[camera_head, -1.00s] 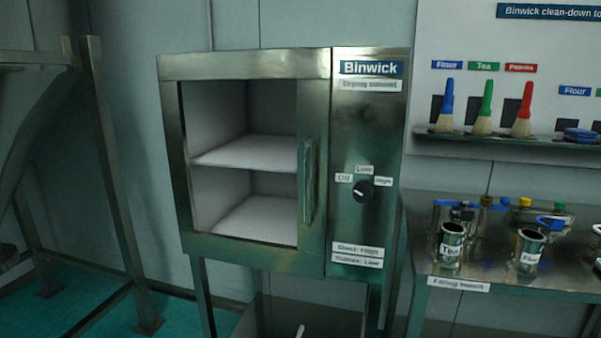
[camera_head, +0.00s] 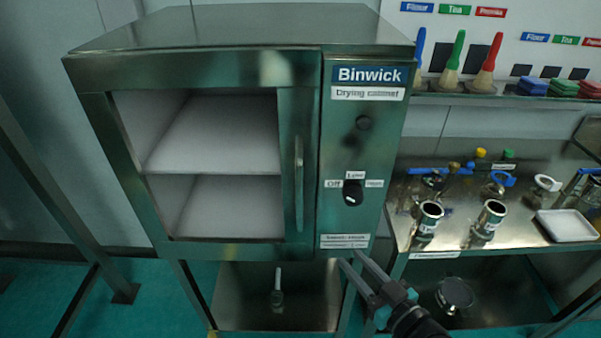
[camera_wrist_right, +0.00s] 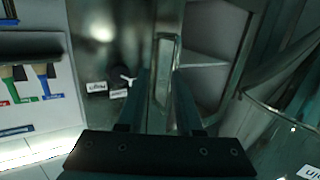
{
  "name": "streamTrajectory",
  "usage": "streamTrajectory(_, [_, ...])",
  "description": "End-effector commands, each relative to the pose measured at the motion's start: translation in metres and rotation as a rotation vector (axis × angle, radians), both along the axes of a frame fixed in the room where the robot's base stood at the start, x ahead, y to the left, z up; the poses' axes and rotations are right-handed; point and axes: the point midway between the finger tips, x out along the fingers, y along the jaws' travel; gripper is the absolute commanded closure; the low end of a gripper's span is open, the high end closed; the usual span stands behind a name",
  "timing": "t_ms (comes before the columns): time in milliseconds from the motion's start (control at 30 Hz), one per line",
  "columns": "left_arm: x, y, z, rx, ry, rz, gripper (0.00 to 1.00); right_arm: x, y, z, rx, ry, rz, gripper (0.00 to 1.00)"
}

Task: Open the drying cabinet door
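The steel drying cabinet (camera_head: 350,110) stands in the middle of the head view. Its door (camera_head: 255,72) has a large window showing two white shelf levels and appears closed. The upright bar handle (camera_head: 299,185) is on the door's right side. My right gripper (camera_head: 350,257) is low in front of the cabinet's lower right edge, with its fingers apart and empty. In the right wrist view, the open fingers (camera_wrist_right: 160,80) point toward the handle (camera_wrist_right: 167,60), which shows beyond and between them; no contact is visible. My left gripper is out of view.
The dial knob (camera_head: 353,192) is right of the handle. The filling bench (camera_head: 408,240), with metal cups and a white tray (camera_head: 567,226), stands to the right. A brush shelf (camera_head: 455,96) hangs above. Floor shows at left.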

Motion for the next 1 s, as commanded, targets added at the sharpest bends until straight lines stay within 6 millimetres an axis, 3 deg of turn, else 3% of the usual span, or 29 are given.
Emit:
streamTrajectory(33, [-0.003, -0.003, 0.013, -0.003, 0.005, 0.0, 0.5, -0.002, 0.008, 0.03, 0.02, -0.028, 0.026, 0.66])
streamTrajectory(100, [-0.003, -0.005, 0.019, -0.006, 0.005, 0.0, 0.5, -0.005, 0.016, 0.052, 0.045, -0.058, 0.051, 0.66])
streamTrajectory(200, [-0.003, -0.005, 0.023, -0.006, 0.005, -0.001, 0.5, -0.008, 0.022, 0.069, 0.065, -0.081, 0.073, 0.66])
streamTrajectory(467, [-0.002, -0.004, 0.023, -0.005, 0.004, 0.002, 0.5, 0.007, 0.034, 0.073, 0.074, -0.09, 0.079, 0.66])
streamTrajectory(1000, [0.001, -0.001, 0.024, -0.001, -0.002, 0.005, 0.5, 0.079, 0.083, 0.074, 0.072, -0.089, 0.079, 0.66])
